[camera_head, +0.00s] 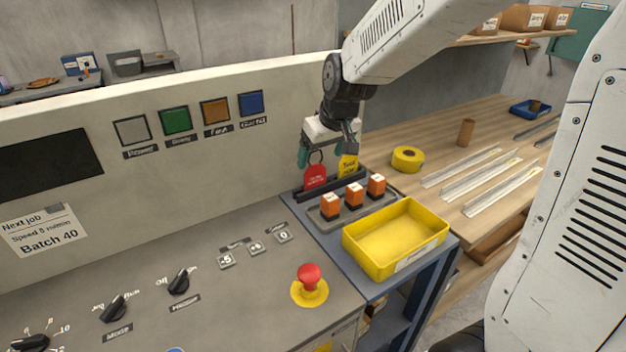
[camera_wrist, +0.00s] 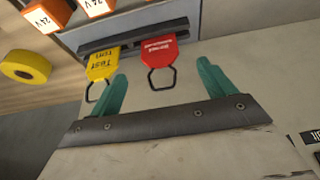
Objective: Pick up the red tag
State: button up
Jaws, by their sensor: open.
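The red tag (camera_head: 315,175) stands in a dark slotted rack (camera_head: 330,186) beside a yellow tag (camera_head: 348,166). In the wrist view the red tag (camera_wrist: 160,50) has a dark wire loop that lies between my gripper's two green fingers. My gripper (camera_head: 325,155) is open, just above and around the top of the red tag. In the wrist view the fingertips of my gripper (camera_wrist: 162,80) are apart and nothing is clamped. The yellow tag (camera_wrist: 102,65) lies close to one finger, its loop partly behind that finger.
Several orange blocks (camera_head: 354,194) stand in a grey tray in front of the rack. A yellow bin (camera_head: 350,243) is nearer. A machine panel rises behind and left. A yellow tape roll (camera_head: 407,159) lies on the wooden bench to the right.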

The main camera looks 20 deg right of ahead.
aim_at(316, 173)
jog(key=x, duration=0.7)
jog(key=shift+s+f, duration=0.1)
jog(key=shift+s, duration=0.1)
jog(key=c, duration=1.1)
jog(key=shift+c, duration=0.2)
notch_tip(316, 173, up, 10)
